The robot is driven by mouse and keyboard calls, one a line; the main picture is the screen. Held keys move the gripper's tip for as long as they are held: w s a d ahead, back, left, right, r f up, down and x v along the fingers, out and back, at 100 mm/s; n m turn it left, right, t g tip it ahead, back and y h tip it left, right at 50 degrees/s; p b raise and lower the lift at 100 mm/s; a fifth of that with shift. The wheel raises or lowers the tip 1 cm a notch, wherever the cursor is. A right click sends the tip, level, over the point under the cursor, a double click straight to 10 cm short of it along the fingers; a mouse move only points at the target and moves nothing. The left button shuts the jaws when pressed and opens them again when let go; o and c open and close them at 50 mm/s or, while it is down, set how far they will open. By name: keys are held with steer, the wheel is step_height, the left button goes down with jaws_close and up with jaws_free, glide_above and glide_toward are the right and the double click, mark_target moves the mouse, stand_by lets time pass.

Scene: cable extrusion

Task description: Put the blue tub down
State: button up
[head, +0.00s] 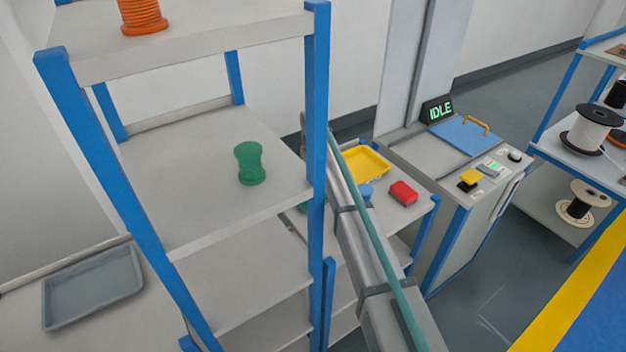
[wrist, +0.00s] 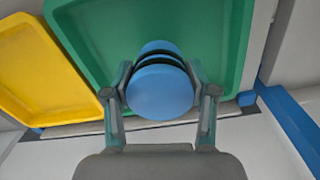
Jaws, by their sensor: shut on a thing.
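In the wrist view the blue tub (wrist: 160,95), with a round face and dark bands behind it, sits between the two fingers of my gripper (wrist: 160,78). My gripper is shut on it. Behind the tub is a green tray (wrist: 228,50); I cannot tell whether the tub touches it. In the head view my arm and a blue shelf post hide my gripper. A small blue thing (head: 365,193) shows beside my arm there; I cannot tell whether it is the held tub.
A yellow tray (wrist: 38,70) lies next to the green one; it also shows in the head view (head: 368,162). A red block (head: 403,193) lies near it. The shelf rack (head: 200,236) with a green spool (head: 249,163) stands close left of my arm. A machine (head: 440,150) reads IDLE.

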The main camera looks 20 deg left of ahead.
steer(key=shift+f, duration=1.1)
steer(key=shift+f, duration=0.15)
steer(key=o, duration=1.3)
step_height(320, 180, up, 12)
steer(key=b, duration=0.3)
